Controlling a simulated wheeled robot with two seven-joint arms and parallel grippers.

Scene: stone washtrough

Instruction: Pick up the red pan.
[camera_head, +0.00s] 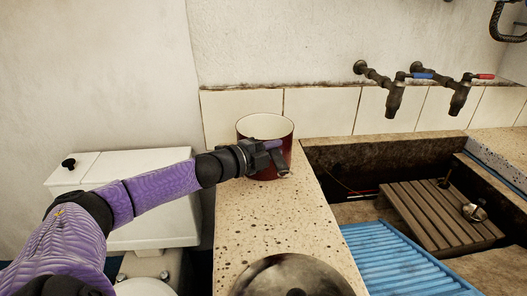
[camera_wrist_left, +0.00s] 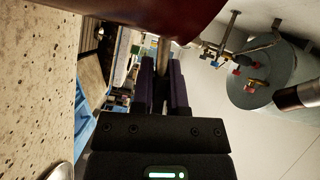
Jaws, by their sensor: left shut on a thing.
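The red pan (camera_head: 258,127), dark red outside with a pale inside, is upright at the back of the speckled stone counter (camera_head: 266,222). I cannot tell whether its base touches the stone. My left gripper (camera_head: 277,152) reaches across its front from the left and hides part of its wall. In the left wrist view the pan (camera_wrist_left: 130,12) fills the top edge, and its handle (camera_wrist_left: 163,52) runs down between the fingers of my left gripper (camera_wrist_left: 163,68), which is shut on it. My right gripper is in neither view.
A round metal lid (camera_head: 290,278) lies at the counter's front. Right of it is a sunken trough with a blue ridged rack (camera_head: 395,262) and a wooden slatted board (camera_head: 440,215). Two taps (camera_head: 395,95) stick out above the trough. A white cistern (camera_head: 150,225) stands left.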

